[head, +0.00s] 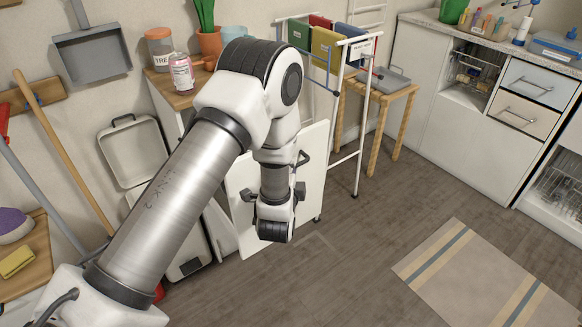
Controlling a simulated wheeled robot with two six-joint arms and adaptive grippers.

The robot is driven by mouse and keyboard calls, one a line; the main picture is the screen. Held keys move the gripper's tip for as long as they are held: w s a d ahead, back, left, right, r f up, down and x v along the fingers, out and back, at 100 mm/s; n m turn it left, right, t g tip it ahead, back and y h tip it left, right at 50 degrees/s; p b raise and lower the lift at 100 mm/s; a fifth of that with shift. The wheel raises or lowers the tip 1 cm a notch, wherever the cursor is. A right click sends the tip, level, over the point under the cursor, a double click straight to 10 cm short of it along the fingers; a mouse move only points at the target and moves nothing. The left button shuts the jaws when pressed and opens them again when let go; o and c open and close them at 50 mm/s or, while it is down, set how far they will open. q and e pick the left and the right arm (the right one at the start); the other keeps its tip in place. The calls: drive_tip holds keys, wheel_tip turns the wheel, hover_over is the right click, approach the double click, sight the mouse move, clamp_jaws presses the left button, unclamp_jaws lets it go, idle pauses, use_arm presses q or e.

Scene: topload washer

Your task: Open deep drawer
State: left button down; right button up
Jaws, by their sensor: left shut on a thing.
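A tall white front panel (312,185), which looks like the deep drawer's front, stands upright beside the wood-topped white cabinet (168,110). My arm covers much of the panel and the space between it and the cabinet, so I cannot tell how far out it stands. My left gripper (274,205) is against the panel's face, its fingers partly hidden by my wrist. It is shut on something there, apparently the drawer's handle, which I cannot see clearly. My right gripper is out of view.
A jar (160,48), a can (181,73) and a potted plant (208,40) stand on the cabinet top. A white rack (357,125) with folders is behind the panel, near a small wooden table (408,100). Open floor lies right, with a striped rug (465,265).

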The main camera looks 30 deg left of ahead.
use_arm(q)
drive_tip(key=shift+f, duration=0.1)
drive_tip(key=c, duration=1.2)
unclamp_jaws()
drive_tip(key=shift+s+a, duration=0.1)
drive_tip(key=v, duration=1.2)
